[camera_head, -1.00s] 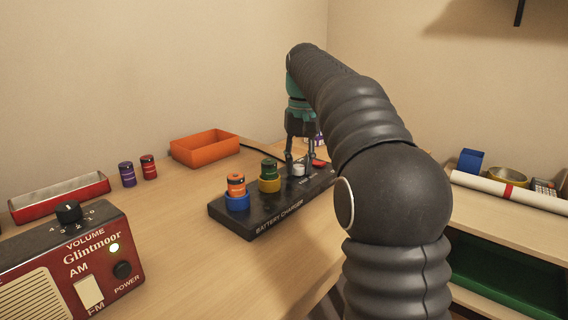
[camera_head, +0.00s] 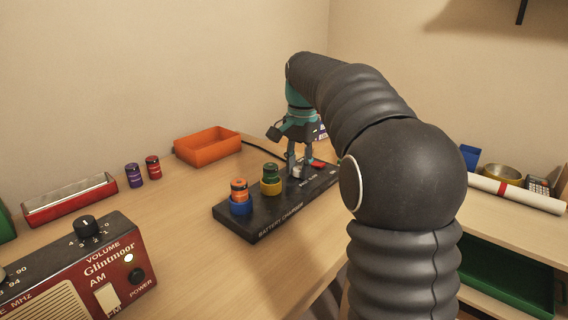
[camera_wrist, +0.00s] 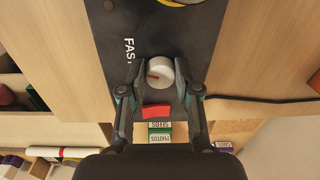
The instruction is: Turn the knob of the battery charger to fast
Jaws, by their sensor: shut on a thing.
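The black battery charger (camera_head: 262,222) lies on the desk, with an orange battery (camera_head: 239,188) in its blue ring and a green battery (camera_head: 270,175) in its yellow ring. Its white knob (camera_wrist: 160,73) sits between the fingers of my gripper (camera_wrist: 158,76), which is shut on it. A small red mark on the knob is on its left side in the wrist view. The lettering FAST (camera_wrist: 129,51) stands to the left of the knob, slightly above. In the head view my gripper (camera_head: 298,168) reaches down to the charger's far part, partly hiding the knob.
A red part (camera_wrist: 156,111) is beside the knob. A red radio (camera_head: 120,262) stands at the front left. Purple (camera_head: 134,175) and red (camera_head: 153,167) batteries stand near an orange tray (camera_head: 207,146). A dark cable (camera_wrist: 265,99) runs from the charger.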

